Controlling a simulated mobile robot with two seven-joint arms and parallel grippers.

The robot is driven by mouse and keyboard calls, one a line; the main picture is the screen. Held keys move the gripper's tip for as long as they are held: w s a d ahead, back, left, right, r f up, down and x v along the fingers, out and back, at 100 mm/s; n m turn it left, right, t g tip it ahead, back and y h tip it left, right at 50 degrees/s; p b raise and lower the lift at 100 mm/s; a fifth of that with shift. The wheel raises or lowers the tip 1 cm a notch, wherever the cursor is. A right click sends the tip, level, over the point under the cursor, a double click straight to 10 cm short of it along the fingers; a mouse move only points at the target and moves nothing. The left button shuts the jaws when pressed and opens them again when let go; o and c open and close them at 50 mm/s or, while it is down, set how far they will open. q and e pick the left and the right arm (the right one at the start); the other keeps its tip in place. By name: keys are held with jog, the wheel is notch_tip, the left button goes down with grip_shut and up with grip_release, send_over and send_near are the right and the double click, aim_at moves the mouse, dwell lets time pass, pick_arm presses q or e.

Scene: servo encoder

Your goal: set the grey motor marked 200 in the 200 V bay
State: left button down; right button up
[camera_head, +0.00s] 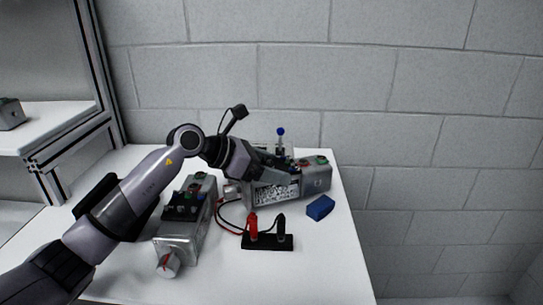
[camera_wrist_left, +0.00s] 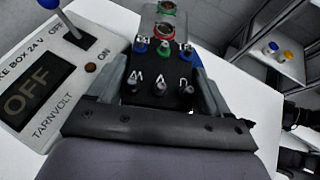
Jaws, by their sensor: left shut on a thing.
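A grey motor (camera_head: 315,180) with green and red round connectors on top lies on the right of the white table. My left gripper (camera_head: 270,170) is shut on it; the wrist view shows the fingers either side of its black terminal block (camera_wrist_left: 158,85). I cannot tell whether it rests on the table or hangs just above. A second grey motor (camera_head: 180,235), with a white knob at its near end, lies to the left. No 200 mark is legible on either, and I cannot make out a 200 V bay. My right gripper is not in view.
A black stand (camera_head: 267,242) with red and black probes is in front. A blue block (camera_head: 320,207) lies at the right. A 24 V brake box (camera_wrist_left: 45,85) reading OFF, with a blue-knobbed lever, stands by the gripper. A shelf (camera_head: 60,115) is at left.

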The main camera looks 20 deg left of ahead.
pick_arm(q)
jog(key=shift+f, duration=0.8)
jog(key=shift+f, duration=0.1)
grip_release()
jog(key=shift+f, duration=0.25)
